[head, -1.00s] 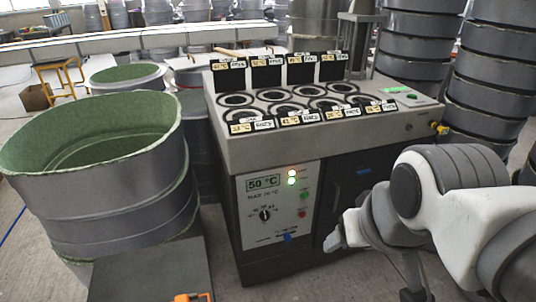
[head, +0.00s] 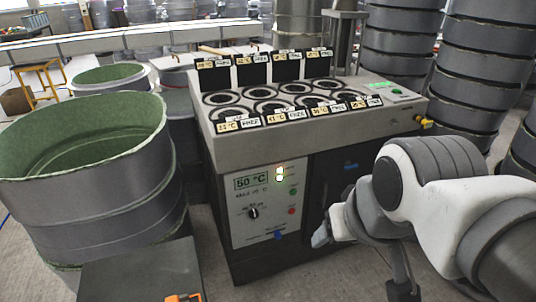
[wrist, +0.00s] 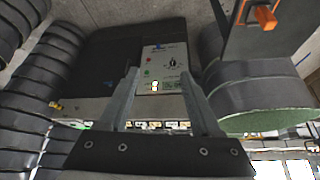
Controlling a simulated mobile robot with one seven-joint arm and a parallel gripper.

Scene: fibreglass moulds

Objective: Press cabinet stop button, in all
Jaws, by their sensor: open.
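The grey cabinet (head: 315,130) stands in the middle of the head view. Its white front panel (head: 262,222) has a 50 °C display, a dark knob (head: 253,212), lit lamps (head: 280,173), a green button (head: 293,191) and a small red button (head: 292,211) below it. My gripper (head: 321,236) is just right of the panel in the picture, in front of the dark cabinet door; its fingers are small there. In the wrist view my gripper (wrist: 159,73) is open and empty, with the panel (wrist: 167,66) upside down beyond and between the fingers.
A large green-lined mould (head: 90,190) stands left of the cabinet. A dark flat surface (head: 140,270) with an orange item (head: 184,298) is at front left. Stacked grey moulds (head: 480,70) stand at right. Grey floor is open before the cabinet.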

